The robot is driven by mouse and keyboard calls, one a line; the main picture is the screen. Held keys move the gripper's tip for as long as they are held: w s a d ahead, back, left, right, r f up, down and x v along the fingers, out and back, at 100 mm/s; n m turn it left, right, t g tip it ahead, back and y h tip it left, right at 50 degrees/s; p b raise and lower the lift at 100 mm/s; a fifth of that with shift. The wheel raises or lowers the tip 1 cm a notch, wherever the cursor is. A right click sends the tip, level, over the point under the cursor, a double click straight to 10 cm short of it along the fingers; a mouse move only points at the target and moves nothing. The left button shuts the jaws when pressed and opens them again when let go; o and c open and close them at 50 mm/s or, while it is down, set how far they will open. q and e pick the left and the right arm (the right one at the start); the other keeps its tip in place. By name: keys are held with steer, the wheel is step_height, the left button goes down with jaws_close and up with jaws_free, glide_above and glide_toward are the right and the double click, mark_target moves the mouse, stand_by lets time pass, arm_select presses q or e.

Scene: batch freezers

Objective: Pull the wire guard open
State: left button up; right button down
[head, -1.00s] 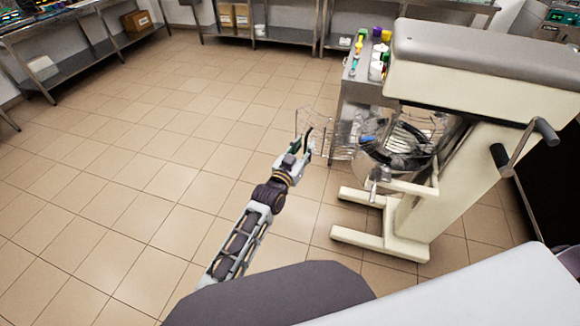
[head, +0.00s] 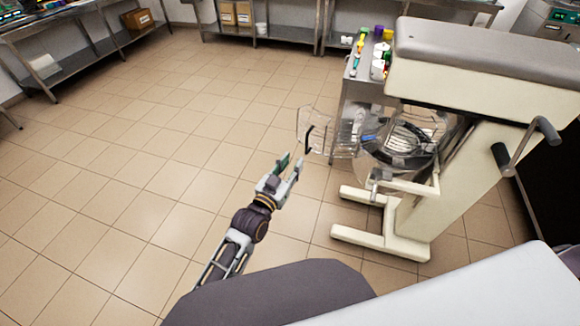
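The mixer (head: 440,85) is a cream floor machine with a grey top, at the right. Its wire guard (head: 316,117) stands swung out to the left of the bowl (head: 405,150); it looks thin and see-through. A dark upright handle (head: 309,139) is on the guard. My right gripper is not in view.
A steel table (head: 350,92) with small coloured containers stands behind the guard. A lever with dark grips (head: 525,145) sticks out on the mixer's right. The mixer's feet (head: 375,238) reach left along the floor. The tiled floor (head: 150,170) at left is clear.

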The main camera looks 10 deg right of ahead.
arm_select(q)
steer(key=shift+s+a, duration=0.2)
